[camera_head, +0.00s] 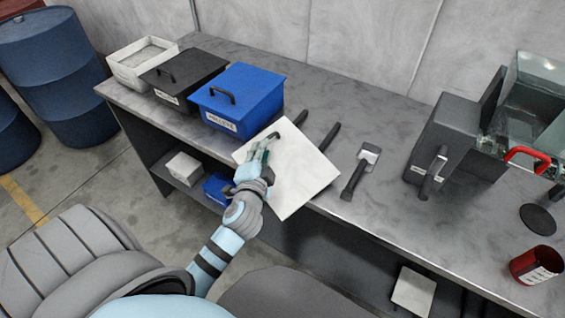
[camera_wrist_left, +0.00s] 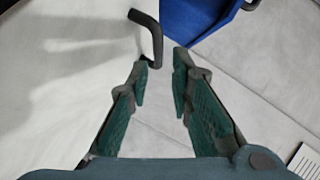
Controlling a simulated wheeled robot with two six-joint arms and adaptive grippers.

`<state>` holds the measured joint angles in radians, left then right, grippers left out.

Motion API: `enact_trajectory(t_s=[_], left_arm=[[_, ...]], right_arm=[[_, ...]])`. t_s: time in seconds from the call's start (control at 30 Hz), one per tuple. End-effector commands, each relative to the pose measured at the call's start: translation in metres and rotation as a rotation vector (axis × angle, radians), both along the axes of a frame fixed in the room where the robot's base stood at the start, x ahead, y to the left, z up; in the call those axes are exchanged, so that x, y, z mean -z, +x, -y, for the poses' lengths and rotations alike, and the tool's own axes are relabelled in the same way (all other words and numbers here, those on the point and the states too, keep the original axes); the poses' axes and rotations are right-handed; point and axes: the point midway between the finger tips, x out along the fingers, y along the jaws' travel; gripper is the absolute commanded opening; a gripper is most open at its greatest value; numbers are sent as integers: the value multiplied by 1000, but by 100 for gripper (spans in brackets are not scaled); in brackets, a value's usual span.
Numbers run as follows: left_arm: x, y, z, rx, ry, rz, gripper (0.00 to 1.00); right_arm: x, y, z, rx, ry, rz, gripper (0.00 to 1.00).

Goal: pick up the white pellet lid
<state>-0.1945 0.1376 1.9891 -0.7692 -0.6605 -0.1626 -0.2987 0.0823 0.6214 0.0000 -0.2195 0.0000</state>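The white pellet lid (camera_head: 305,178) is a square plate at the bench's front edge, with its near corner past the edge. I cannot tell whether it rests on the bench. Its dark bent handle (camera_wrist_left: 150,35) shows in the left wrist view, over the pale lid surface (camera_wrist_left: 70,75). My left gripper (camera_head: 264,152) is over the lid at its handle. In the left wrist view its green-padded fingers (camera_wrist_left: 161,80) are apart, with the handle's lower end near the left fingertip. No grip on the handle is visible. My right gripper is not in view.
A blue lidded box (camera_head: 240,98), a black lidded box (camera_head: 183,75) and an open white box (camera_head: 140,62) stand left on the bench. A dark-handled tool (camera_head: 360,172) lies right of the lid. A glass tank (camera_head: 525,105) and red can (camera_head: 537,264) are farther right.

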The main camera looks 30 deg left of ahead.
Motion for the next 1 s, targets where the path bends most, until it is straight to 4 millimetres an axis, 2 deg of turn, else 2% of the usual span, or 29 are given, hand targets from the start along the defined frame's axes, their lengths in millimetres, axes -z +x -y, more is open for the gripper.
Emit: enact_trajectory(t_s=[0.3, 0.53, 0.63, 0.67, 1.0], left_arm=[[13, 45, -22, 1, -2, -1, 20], [14, 48, -23, 2, -3, -1, 18], [14, 47, -23, 2, -3, -1, 2], [14, 47, -23, 2, -3, -1, 0], [13, 47, -23, 2, -3, 0, 0]], right_arm=[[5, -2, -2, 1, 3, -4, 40], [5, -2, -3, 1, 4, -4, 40], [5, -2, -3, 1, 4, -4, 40], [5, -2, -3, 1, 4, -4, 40], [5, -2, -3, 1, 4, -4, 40]])
